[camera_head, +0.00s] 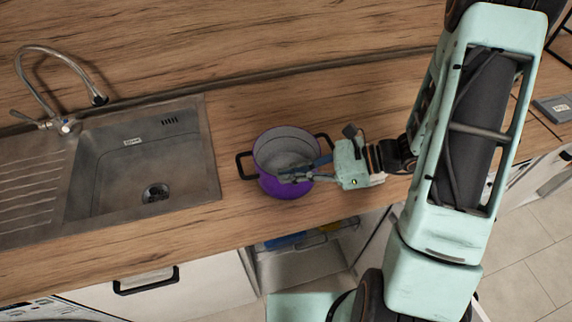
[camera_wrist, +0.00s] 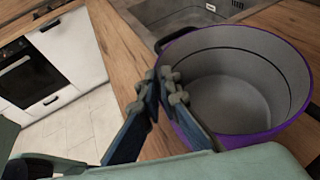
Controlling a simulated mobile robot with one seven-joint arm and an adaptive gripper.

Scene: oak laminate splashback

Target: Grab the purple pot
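The purple pot (camera_head: 285,188) stands upright on the wooden counter, right of the sink. It is empty, with a grey inside and a black handle on each side. My gripper (camera_head: 284,175) reaches in from the right, its fingertips at the pot's front rim. In the wrist view the pot (camera_wrist: 298,62) fills the right side. My gripper's fingers (camera_wrist: 160,84) come together at its near wall there, one finger inside and one outside, with almost no gap at the tips. The fingers hide the stretch of rim between them.
The metal sink (camera_head: 212,150) with a curved tap (camera_head: 50,60) lies left of the pot. The wooden splashback (camera_head: 230,35) rises behind. Below the counter's front edge, an open compartment (camera_head: 300,262) shows. Bare counter (camera_head: 235,225) lies in front of the pot.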

